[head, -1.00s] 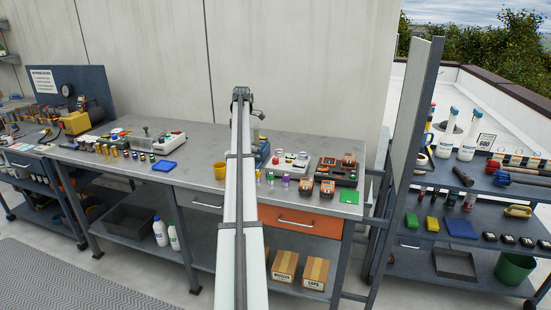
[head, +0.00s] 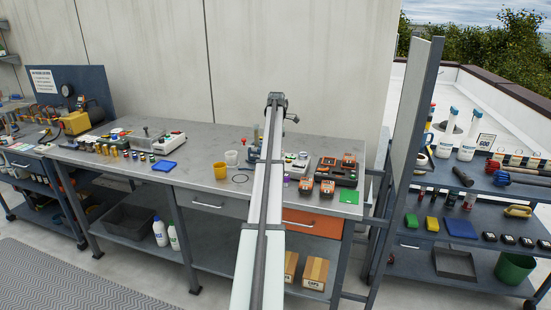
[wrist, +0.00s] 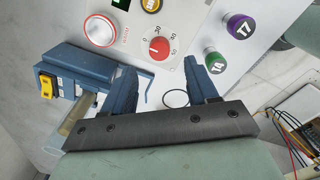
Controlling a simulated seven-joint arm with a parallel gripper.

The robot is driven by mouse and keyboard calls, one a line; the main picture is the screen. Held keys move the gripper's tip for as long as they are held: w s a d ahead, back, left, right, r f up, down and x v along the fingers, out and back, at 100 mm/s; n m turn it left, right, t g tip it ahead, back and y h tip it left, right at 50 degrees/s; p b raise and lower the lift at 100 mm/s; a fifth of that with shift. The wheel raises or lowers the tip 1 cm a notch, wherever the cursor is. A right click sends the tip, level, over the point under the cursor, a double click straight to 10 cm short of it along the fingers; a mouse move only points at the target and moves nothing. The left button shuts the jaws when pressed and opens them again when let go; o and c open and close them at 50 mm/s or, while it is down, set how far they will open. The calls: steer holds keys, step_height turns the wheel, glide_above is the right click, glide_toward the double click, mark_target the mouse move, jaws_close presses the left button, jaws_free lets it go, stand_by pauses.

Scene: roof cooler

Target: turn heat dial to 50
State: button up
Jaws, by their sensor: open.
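In the wrist view a red dial (wrist: 159,49) with a white pointer mark sits on a white numbered scale on a pale panel (wrist: 140,20). The small numbers are hard to read, so I cannot tell its exact setting. My gripper (wrist: 160,67) is open and empty, with one blue-grey finger at lower left and one at lower right of the dial. The dial lies beyond and between the fingertips; I see no contact. In the head view the white device (head: 302,158) is partly hidden by my arm, and my fingertips are hidden.
A blue fixture (wrist: 75,66) is at left. An orange-and-black rack (head: 338,172) stands right of the device.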

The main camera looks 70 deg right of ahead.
steer(key=shift+w+d+f, duration=0.1)
steer(key=shift+f, duration=3.1)
steer(key=c, duration=1)
steer(key=shift+c, duration=0.2)
